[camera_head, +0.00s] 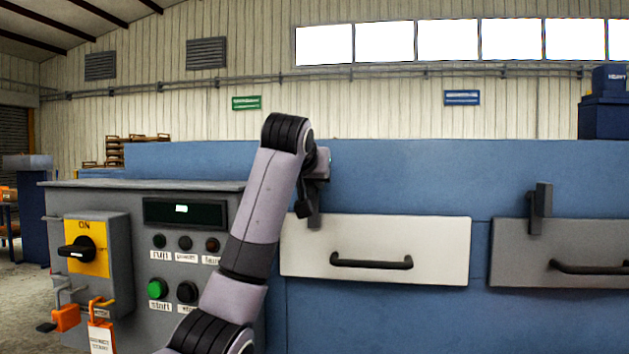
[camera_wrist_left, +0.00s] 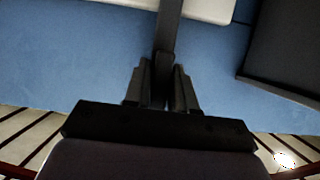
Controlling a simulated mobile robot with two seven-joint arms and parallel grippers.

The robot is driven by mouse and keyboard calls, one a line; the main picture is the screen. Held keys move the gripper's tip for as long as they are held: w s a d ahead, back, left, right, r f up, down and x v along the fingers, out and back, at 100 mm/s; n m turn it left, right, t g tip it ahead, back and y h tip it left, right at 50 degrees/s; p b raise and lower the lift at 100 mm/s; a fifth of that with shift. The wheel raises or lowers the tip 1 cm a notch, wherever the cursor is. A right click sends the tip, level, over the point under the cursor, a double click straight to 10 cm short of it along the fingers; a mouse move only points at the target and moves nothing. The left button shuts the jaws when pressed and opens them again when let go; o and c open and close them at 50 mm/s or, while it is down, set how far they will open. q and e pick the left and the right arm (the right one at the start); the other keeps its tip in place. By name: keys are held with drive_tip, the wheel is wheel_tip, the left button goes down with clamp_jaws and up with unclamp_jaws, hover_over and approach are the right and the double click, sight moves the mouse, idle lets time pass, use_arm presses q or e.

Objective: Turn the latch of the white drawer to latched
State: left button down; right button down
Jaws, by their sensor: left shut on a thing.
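The white drawer (camera_head: 375,240) is closed in the blue machine front, with a black bar handle. Its latch (camera_head: 314,218) is a dark grey bar at the drawer's upper left; its lower end overlaps the drawer's top edge. My left gripper (camera_head: 305,206) is at the upper part of this latch and partly hides it. In the left wrist view the latch (camera_wrist_left: 169,32) runs between the two fingers of my left gripper (camera_wrist_left: 161,88), which are shut on it. The white drawer (camera_wrist_left: 205,8) shows there at the top edge. My right gripper is not in view.
A dark grey drawer (camera_head: 570,253) with its own upright latch (camera_head: 540,207) is at the right. A control panel (camera_head: 185,285) with buttons and a yellow switch box (camera_head: 88,248) stands at the left, behind my left arm. The blue face around the latch is clear.

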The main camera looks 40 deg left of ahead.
use_arm(q)
drive_tip(key=c, duration=1.1)
unclamp_jaws()
drive_tip(key=b+v, duration=0.1)
drive_tip(key=v, duration=0.6)
drive_tip(key=shift+s+d+b, duration=0.1)
drive_tip(key=shift+b, duration=0.3)
drive_tip(key=shift+f, duration=0.1)
